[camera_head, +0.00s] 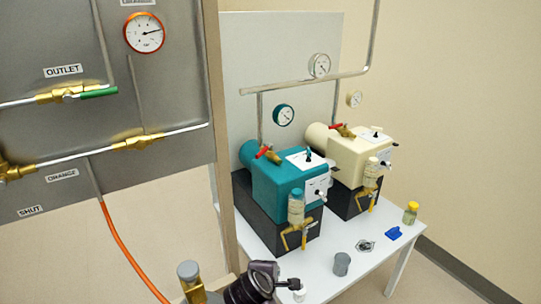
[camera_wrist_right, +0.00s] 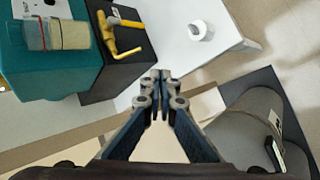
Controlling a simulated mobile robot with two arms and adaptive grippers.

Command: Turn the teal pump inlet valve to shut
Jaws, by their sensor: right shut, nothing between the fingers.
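The teal pump (camera_head: 278,190) sits on a dark base on the white table. A brass valve with a red lever (camera_head: 264,152) is on its top, at the foot of a grey pipe. The lever lies slantwise; I cannot tell whether the valve is open or shut. My right gripper (camera_head: 290,284) is low at the front of the table, well below and apart from the lever. In the right wrist view it (camera_wrist_right: 161,78) is shut and empty, with the teal pump (camera_wrist_right: 60,55) at upper left. The red lever does not show there. My left gripper is out of view.
A cream pump (camera_head: 350,155) with its own red-lever valve stands just behind. A bottle and brass fitting (camera_head: 296,222) jut from the teal pump's front. A grey cup (camera_head: 341,263), blue item (camera_head: 393,233) and yellow-lidded jar (camera_head: 411,212) stand on the table. A grey panel (camera_head: 60,120) is at left.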

